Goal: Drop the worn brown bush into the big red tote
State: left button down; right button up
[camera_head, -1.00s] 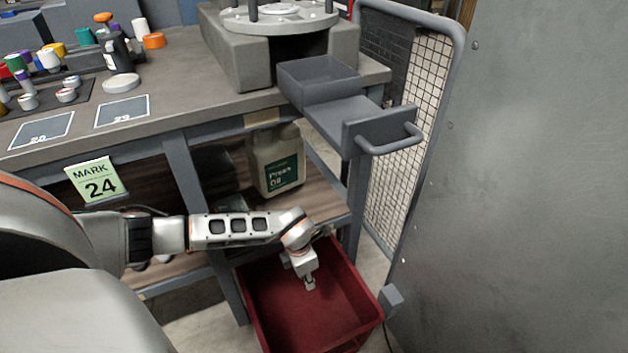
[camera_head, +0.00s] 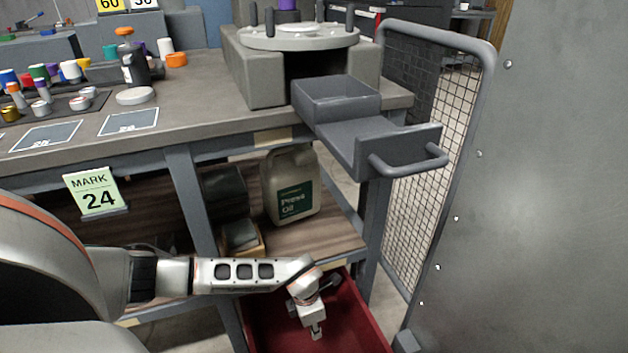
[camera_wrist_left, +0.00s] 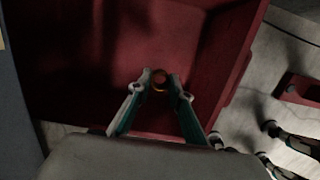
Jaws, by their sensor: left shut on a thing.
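The big red tote (camera_head: 354,318) stands on the floor at the bottom of the head view, under the bench's right end. Its floor and walls also fill much of the left wrist view (camera_wrist_left: 108,62). My left gripper (camera_head: 317,334) points down over the tote's opening. In the left wrist view its two fingertips (camera_wrist_left: 160,82) are shut on a small brown ring, the worn brown bush (camera_wrist_left: 160,76). The bush is inside the tote's outline in that view; its height above the tote floor is hard to tell. My right gripper is not in view.
The bench (camera_head: 200,117) carries a press, coloured bushes and a grey tray (camera_head: 336,100). A Press Oil jug (camera_head: 291,187) stands on the shelf below. A mesh guard (camera_head: 432,170) and a grey panel (camera_head: 545,180) bound the right side.

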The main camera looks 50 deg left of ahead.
pick_arm(q)
jog(key=c, duration=1.8)
grip_release()
jog(key=shift+o, duration=0.2)
jog(key=r, duration=0.5)
jog(key=s+r, duration=0.1)
jog(key=r, duration=0.1)
jog(key=shift+a+r, duration=0.15)
jog(key=shift+r, duration=0.1)
jog(key=shift+w, duration=0.1)
